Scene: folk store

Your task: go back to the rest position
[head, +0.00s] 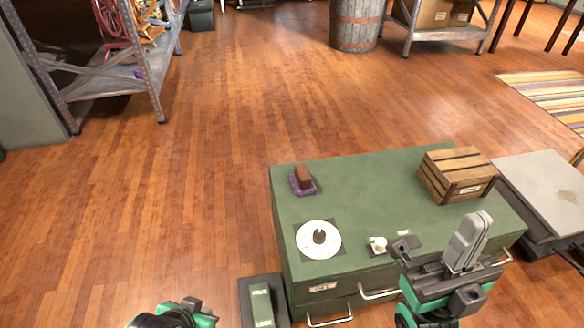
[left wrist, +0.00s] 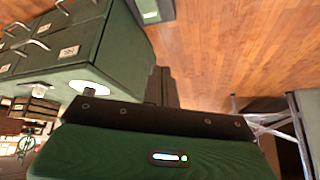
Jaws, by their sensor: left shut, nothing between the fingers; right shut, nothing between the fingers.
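My right gripper (head: 467,242) shows in the head view at the right front of the green cabinet (head: 370,190). Its grey fingers are together, point upward and hold nothing. My left gripper (head: 188,306) is only partly in the head view, low at the bottom edge, left of the cabinet and apart from it. In the left wrist view its dark fingers (left wrist: 160,86) are close together and empty, with the cabinet's side (left wrist: 120,60) to their left and floor beyond.
The cabinet top bears a brown block (head: 303,174) on a purple base, a white dial (head: 318,240), a small white item (head: 378,245) and a wooden crate (head: 458,174). A dark green box (head: 262,300) stands at its left front. A grey table (head: 550,190) adjoins right. Floor left is clear.

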